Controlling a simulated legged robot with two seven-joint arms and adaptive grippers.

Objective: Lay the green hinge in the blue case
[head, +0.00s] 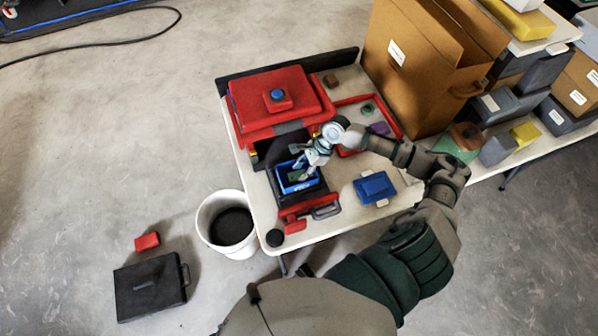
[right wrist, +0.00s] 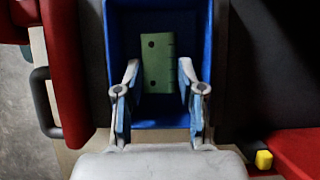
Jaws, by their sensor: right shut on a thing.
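The blue case (head: 286,187) is an open-topped box at the front left of the white table, in front of a red-topped unit. Its blue wall (right wrist: 209,40) also shows in the right wrist view. The green hinge (right wrist: 157,62), a flat plate with dark holes, shows over the case floor, between my right fingertips. My right gripper (head: 304,168) reaches down into the case from above. In the right wrist view the gripper (right wrist: 160,80) is shut on the hinge. Whether the hinge touches the case floor I cannot tell. My left gripper is out of view.
A red-topped unit (head: 272,94) stands behind the case; a red part with a grey handle (head: 325,211) lies in front. A white bucket (head: 206,219) stands on the floor.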

